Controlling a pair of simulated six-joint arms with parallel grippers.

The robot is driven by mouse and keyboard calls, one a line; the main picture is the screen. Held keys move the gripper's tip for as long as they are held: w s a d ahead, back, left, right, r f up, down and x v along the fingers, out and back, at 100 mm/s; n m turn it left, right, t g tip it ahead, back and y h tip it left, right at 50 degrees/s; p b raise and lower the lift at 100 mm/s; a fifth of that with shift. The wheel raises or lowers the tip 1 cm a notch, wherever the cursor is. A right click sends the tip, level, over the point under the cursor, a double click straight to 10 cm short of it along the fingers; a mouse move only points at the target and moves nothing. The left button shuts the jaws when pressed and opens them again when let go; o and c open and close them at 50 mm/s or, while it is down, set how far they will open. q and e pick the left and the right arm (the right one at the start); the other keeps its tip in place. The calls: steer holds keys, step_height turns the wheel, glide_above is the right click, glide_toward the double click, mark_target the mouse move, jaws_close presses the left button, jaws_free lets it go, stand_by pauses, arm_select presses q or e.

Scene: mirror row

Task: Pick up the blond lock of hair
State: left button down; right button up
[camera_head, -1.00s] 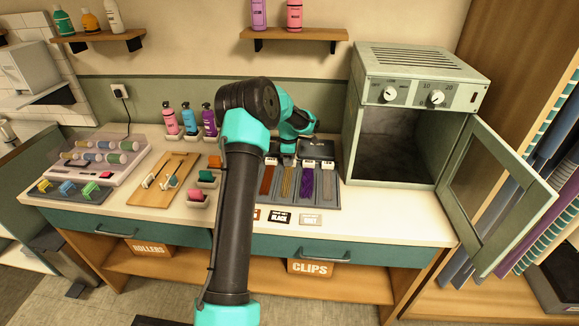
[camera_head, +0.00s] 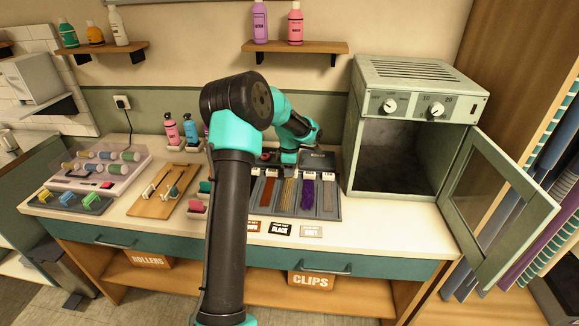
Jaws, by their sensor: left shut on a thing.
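The blond lock of hair (camera_head: 288,194) lies in a dark tray (camera_head: 338,205) on the counter, between a brown lock (camera_head: 268,191) and a purple lock (camera_head: 307,194). A grey lock (camera_head: 326,195) lies at the right end. Each lock has a white tab at its far end. My left gripper (camera_head: 287,162) is at the far end of the blond lock and shut on it; its fingertips are small and partly hidden. The blond lock still appears to lie along its slot. My right gripper is not in view.
An oven-like cabinet (camera_head: 415,75) stands right of the tray with its door (camera_head: 500,200) open. Label cards (camera_head: 282,229) lie in front of the tray. Bottles (camera_head: 171,128), a wooden board (camera_head: 150,207) and a roller set (camera_head: 90,183) are on the left.

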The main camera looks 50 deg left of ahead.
mark_target(291, 196)
arm_select(q)
steer(key=s+d, duration=0.5)
steer(key=s+d+r, duration=0.1)
steer(key=s+d, duration=0.1)
steer(key=d, duration=0.1)
steer(key=shift+s+d, duration=0.25)
steer(key=shift+w+d, duration=0.1)
stand_by(0.4)
